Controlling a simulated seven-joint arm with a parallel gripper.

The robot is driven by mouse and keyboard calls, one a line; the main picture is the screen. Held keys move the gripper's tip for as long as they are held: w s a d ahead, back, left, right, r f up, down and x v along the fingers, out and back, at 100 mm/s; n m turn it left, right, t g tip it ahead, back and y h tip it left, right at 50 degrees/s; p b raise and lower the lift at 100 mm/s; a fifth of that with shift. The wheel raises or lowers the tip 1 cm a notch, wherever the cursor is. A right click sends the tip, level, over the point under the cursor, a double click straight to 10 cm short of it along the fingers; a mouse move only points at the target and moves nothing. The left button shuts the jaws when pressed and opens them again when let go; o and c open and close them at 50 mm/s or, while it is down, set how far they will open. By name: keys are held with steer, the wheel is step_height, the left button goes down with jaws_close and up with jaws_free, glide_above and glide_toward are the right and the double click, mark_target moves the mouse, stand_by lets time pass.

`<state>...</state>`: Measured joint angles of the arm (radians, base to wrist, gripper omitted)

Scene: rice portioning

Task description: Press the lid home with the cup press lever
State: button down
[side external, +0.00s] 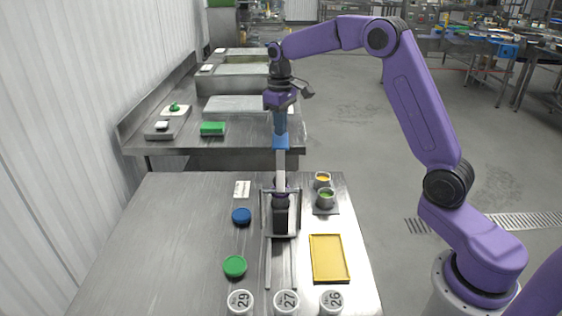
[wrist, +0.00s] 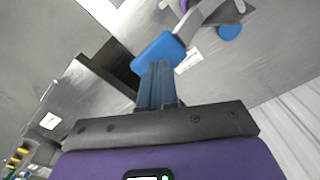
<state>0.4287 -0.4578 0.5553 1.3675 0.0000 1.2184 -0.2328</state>
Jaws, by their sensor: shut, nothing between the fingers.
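The cup press (side external: 299,214) stands on the front steel table. Its pale lever (side external: 280,168) points up and away and ends in a blue handle (side external: 281,142). My gripper (side external: 281,132) is shut and empty, pointing down with its fingertips at the blue handle; I cannot tell whether they touch. In the wrist view the shut fingers (wrist: 157,68) overlap the blue handle (wrist: 160,52). A dark block (side external: 281,219) sits inside the press frame. I cannot make out a cup or lid under it. A blue round lid (side external: 241,216) and a green round lid (side external: 235,266) lie left of the press.
Right of the press are a cup with yellow contents (side external: 323,180), a cup with green contents (side external: 326,199) and a yellow tray (side external: 313,260). Numbered white containers (side external: 286,302) line the front edge. A second steel counter (side external: 240,140) stands behind. The front table's left side is clear.

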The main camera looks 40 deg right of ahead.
mark_target(280, 138)
steer(key=shift+w+d+f, duration=0.1)
steer(key=shift+f, duration=1.35)
steer(key=shift+w+d+f, duration=0.1)
steer(key=shift+f, duration=1.35)
stand_by(0.8)
steer(key=shift+s+a+r, duration=0.1)
steer(key=shift+r, duration=1.35)
steer(key=shift+s+a+r, duration=0.1)
steer(key=shift+r, duration=1.35)
